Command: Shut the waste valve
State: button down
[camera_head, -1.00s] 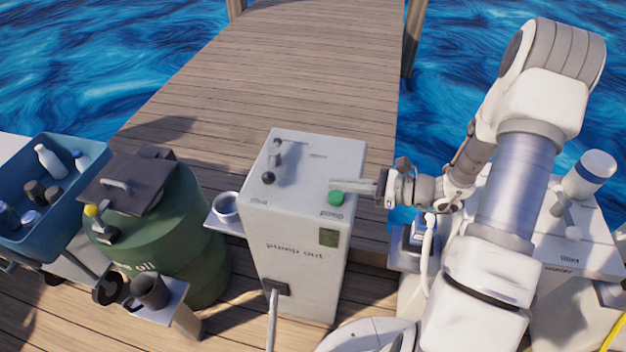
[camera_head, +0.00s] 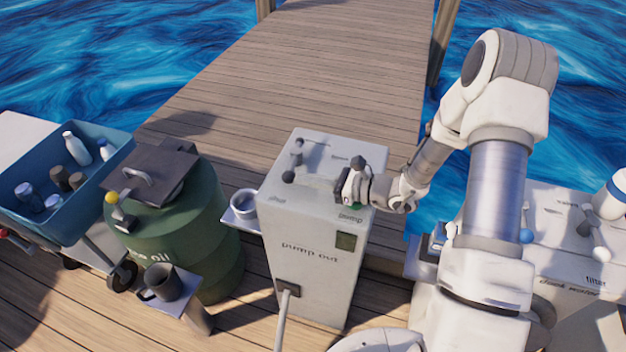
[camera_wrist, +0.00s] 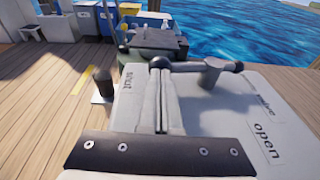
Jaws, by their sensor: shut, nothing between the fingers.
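The white pump-out box (camera_head: 305,235) stands on the dock with a small grey valve lever (camera_head: 297,159) on its top. The lever has dark knobs and a post, and shows up close in the wrist view (camera_wrist: 190,66), lying across the far part of the top. A label reading "open" (camera_wrist: 267,143) is on the right there. My gripper (camera_head: 342,188) is over the right side of the top, near the green pump button, which it partly hides. In the wrist view its fingers (camera_wrist: 160,68) are shut and empty, ending by the lever's left knob. I cannot tell whether they touch.
A green oil drum (camera_head: 190,235) with a dark lid stands left of the box, beside a blue bin (camera_head: 50,215) of bottles. A white filter unit (camera_head: 560,240) is at the right. The dock behind is clear, with water alongside.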

jog(key=shift+s+a, duration=0.2)
jog(key=shift+a, duration=0.7)
jog(key=shift+s+d+r, duration=0.15)
jog(key=shift+s+d, duration=0.1)
jog(key=shift+d, duration=0.2)
jog(key=v, duration=0.4)
jog(key=s+v, duration=0.1)
jog(key=v, duration=0.3)
jog(key=p+v, duration=0.1)
jog(key=v, duration=0.4)
jog(key=shift+s+a, duration=0.3)
jog(key=shift+a, duration=0.05)
